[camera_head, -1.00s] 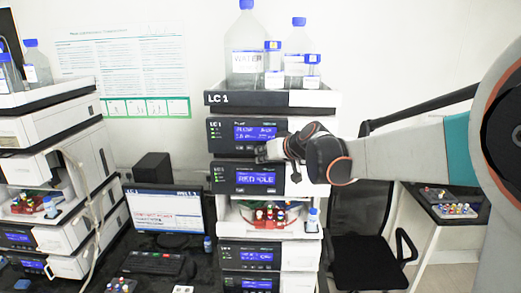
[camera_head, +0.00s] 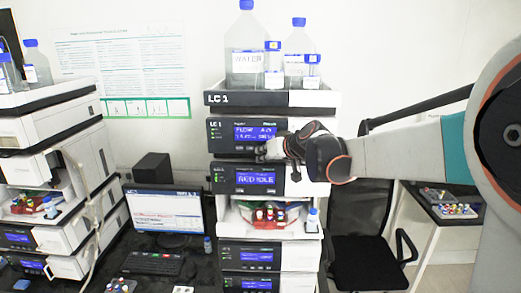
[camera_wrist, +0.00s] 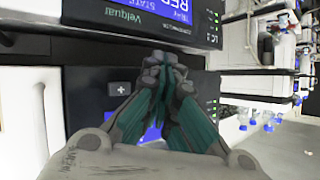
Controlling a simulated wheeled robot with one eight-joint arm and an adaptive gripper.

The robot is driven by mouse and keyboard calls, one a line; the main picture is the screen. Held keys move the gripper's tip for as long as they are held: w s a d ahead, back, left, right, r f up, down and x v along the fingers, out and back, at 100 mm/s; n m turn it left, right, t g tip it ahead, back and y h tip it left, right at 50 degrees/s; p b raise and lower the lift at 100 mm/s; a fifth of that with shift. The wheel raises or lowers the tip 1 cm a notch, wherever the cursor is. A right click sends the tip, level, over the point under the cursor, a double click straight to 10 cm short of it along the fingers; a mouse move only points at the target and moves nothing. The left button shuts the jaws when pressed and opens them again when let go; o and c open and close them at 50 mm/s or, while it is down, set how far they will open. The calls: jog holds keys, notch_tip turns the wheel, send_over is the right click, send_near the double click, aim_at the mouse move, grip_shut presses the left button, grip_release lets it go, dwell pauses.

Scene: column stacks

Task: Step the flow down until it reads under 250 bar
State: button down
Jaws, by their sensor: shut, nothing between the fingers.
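The LC 1 column stack stands in the middle of the head view. Its upper module has a lit blue flow display (camera_head: 255,133); the word FLOW shows, but its figures are too small and blurred to read. My gripper (camera_head: 263,151) is at the lower front of this module, just below the display. In the wrist view my gripper (camera_wrist: 165,62) is shut and empty, fingertips against or very near the module's front. A plus button (camera_wrist: 121,88) shows beside the fingers. The fingers hide part of the panel and display, and any button under the tips. Contact cannot be told.
A second module with a blue display (camera_head: 255,178) sits directly below. Bottles, including a WATER bottle (camera_head: 246,62), stand on top of the stack. A monitor (camera_head: 168,212) is to the left, a black chair (camera_head: 368,262) to the right.

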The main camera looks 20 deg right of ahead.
jog(key=shift+s+a, duration=0.25)
jog(key=shift+s, duration=0.5)
jog(key=s, duration=0.1)
jog(key=s+a, duration=0.1)
jog(key=s, duration=0.3)
jog(key=shift+a, duration=0.3)
jog(key=shift+w, duration=0.1)
jog(key=s+f+g+h+b, duration=0.1)
jog(key=s+f+b, duration=0.8)
jog(key=f, duration=0.4)
jog(key=s+f+g+h+b, duration=0.1)
jog(key=s+f+g+b, duration=0.1)
jog(key=s+f+b, duration=0.8)
jog(key=s+f+m+g+h+b, duration=0.1)
jog(key=s+f+h+b, duration=0.1)
jog(key=s+f+b, duration=0.8)
notch_tip(320, 180, down, 7)
jog(key=shift+s+f+g, duration=0.1)
jog(key=shift+s+g, duration=0.2)
jog(key=shift+s, duration=0.85)
dwell(1.6)
